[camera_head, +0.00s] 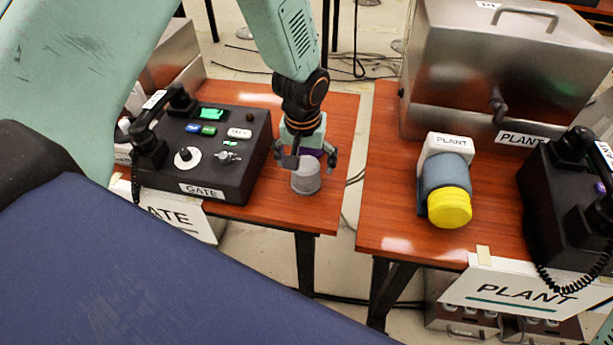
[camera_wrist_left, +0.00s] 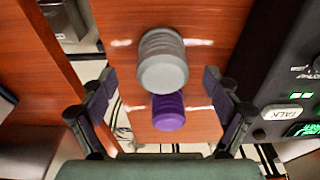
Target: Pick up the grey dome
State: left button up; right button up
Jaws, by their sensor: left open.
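The grey dome (camera_head: 306,177) is a small ribbed grey piece near the front right corner of the left table. It also shows in the left wrist view (camera_wrist_left: 163,62), a little past the fingertips and roughly centred between them. My left gripper (camera_head: 304,155) is open and empty, pointing down just above and behind the dome. Its two fingers stand apart in the left wrist view (camera_wrist_left: 160,82). A purple piece (camera_wrist_left: 168,112) sits close to the dome, nearer the gripper's palm in that view, and is mostly hidden by the gripper in the head view.
A black GATE phone box (camera_head: 205,150) stands left of the gripper. Beyond a gap, the right table (camera_head: 390,215) holds a grey-and-yellow PLANT piece (camera_head: 447,190), a metal case (camera_head: 490,70) and a black phone (camera_head: 570,200). The dome is close to its table's front edge.

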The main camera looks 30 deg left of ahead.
aim_at(303, 167)
pick_arm(q)
jog(key=shift+a+f, duration=0.15)
jog(key=shift+a, duration=0.15)
jog(key=shift+w+a+f, duration=0.1)
jog(key=shift+a+f, duration=0.6)
jog(key=shift+f, duration=0.15)
jog(key=f, duration=0.1)
jog(key=d+f+b, duration=0.1)
jog(key=shift+w+d+f, duration=0.1)
jog(key=shift+d+f, duration=0.15)
jog(key=shift+f, duration=0.1)
jog(key=shift+w+f, duration=0.15)
jog(key=shift+f, duration=0.1)
jog(key=shift+a+f, duration=0.2)
jog(key=shift+a, duration=0.35)
jog(key=shift+d+r, duration=0.15)
jog(key=shift+d, duration=0.35)
jog(key=c, duration=0.5)
jog(key=shift+a, duration=0.35)
jog(key=c, duration=0.4)
jog(key=shift+d, duration=0.2)
jog(key=c, duration=0.4)
jog(key=shift+w, duration=0.1)
pick_arm(e)
jog(key=shift+a+f, duration=0.35)
jog(key=shift+f, duration=0.15)
